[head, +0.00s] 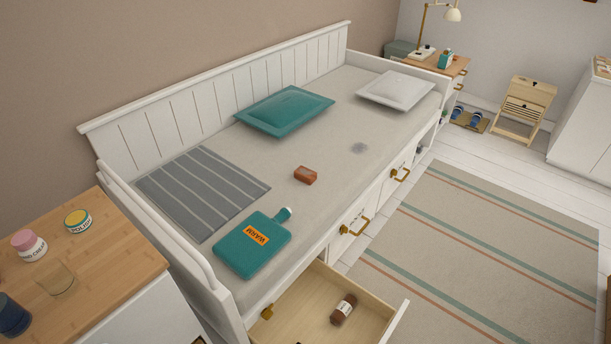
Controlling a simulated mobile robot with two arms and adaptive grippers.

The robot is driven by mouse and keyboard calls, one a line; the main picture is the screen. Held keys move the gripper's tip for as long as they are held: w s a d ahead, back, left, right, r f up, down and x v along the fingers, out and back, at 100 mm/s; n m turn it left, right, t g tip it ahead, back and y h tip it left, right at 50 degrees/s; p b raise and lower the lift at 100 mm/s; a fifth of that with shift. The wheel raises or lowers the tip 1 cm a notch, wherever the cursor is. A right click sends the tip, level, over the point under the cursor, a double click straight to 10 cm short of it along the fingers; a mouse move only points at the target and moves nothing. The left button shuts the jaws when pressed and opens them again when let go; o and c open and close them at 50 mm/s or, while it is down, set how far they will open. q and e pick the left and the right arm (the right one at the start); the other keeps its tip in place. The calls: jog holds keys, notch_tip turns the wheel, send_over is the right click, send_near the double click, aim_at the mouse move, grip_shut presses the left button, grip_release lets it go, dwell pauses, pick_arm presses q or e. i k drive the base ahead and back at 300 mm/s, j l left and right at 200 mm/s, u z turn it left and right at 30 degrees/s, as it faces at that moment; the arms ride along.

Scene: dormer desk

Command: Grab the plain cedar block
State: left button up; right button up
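A small reddish-brown block (305,175), with no label that I can make out, lies on the daybed mattress (330,130) near its front edge. It looks like the plain cedar block. A darker brown piece with a white label (343,309) lies in the open drawer (310,305) under the bed. Its exact shape is hard to tell. Neither of my grippers is in view.
A teal hot-water bottle (252,245), a grey striped mat (201,192), a teal cushion (284,111) and a white cushion (396,90) lie on the bed. A wooden-topped cabinet (120,265) holds jars and a glass. The striped rug (480,260) is clear.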

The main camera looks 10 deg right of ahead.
aim_at(308, 174)
jog(key=k+l+u, duration=0.2)
jog(key=l+u, duration=0.15)
jog(key=l, duration=0.2)
jog(key=k+l+u, duration=0.1)
jog(key=l+u, duration=0.2)
jog(key=u, duration=0.2)
jog(key=k+l+u, duration=0.1)
jog(key=l+u, duration=0.15)
jog(key=u, duration=0.2)
jog(key=k+l+u, duration=0.2)
jog(key=u, duration=0.3)
jog(key=k+l+u, duration=0.2)
jog(key=u, duration=0.3)
jog(key=k+u, duration=0.2)
jog(key=u, duration=0.3)
jog(key=k+l+u, duration=0.2)
jog(key=u, duration=0.3)
jog(key=k+l+u, duration=0.2)
jog(key=u, duration=0.25)
jog(key=k+u, duration=0.3)
jog(key=u, duration=0.2)
jog(key=k+u, duration=0.25)
jog(key=u, duration=0.2)
jog(key=k+l, duration=0.15)
jog(key=k, duration=0.35)
jog(key=k+l, duration=0.1)
jog(key=k, duration=0.45)
jog(key=l+u, duration=0.05)
